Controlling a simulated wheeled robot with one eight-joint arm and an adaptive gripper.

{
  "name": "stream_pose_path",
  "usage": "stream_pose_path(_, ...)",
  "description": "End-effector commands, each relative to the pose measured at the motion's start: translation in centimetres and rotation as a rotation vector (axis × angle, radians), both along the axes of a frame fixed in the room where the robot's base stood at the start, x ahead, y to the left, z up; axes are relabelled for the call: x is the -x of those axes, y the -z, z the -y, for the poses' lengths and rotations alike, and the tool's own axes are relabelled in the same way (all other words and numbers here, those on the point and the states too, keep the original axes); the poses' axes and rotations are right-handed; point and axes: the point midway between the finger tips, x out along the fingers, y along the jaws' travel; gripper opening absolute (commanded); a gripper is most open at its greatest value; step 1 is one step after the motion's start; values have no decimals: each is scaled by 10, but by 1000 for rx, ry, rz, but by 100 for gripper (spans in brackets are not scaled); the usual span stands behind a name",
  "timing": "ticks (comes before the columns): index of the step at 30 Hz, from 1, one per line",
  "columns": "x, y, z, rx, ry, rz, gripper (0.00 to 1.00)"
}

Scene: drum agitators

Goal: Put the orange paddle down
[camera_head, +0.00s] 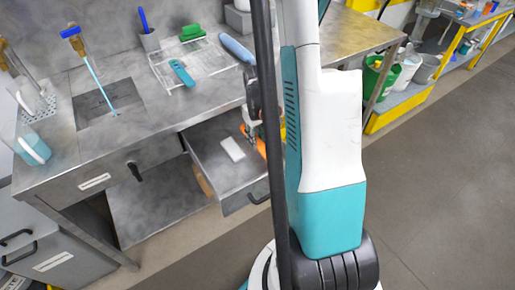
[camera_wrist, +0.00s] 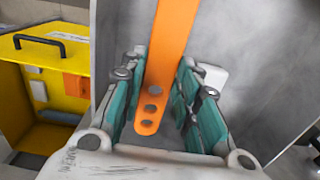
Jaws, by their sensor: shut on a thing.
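The orange paddle (camera_wrist: 170,40) runs upward from between the teal-padded fingers of my gripper (camera_wrist: 158,82) in the wrist view. Its end with several round holes lies between the pads, and its far end is cut off by the top edge. My gripper is shut on it. In the head view, my gripper (camera_head: 250,128) is over the right side of an open metal drawer (camera_head: 208,160), and a bit of the orange paddle (camera_head: 260,147) shows beside it. My arm hides the rest, so I cannot tell whether the paddle touches the drawer.
A white block (camera_head: 232,149) lies in the drawer. A yellow cabinet (camera_wrist: 48,75) stands at left in the wrist view.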

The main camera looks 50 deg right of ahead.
Motion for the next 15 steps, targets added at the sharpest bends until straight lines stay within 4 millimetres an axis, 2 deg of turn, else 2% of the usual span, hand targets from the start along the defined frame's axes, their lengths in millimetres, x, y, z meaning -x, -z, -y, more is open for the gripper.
stream_pose_path(4,0,12,0,0,0,0,6)
stream_pose_path(10,0,41,0,0,0,0,6)
stream_pose_path(15,0,43,0,0,0,0,6)
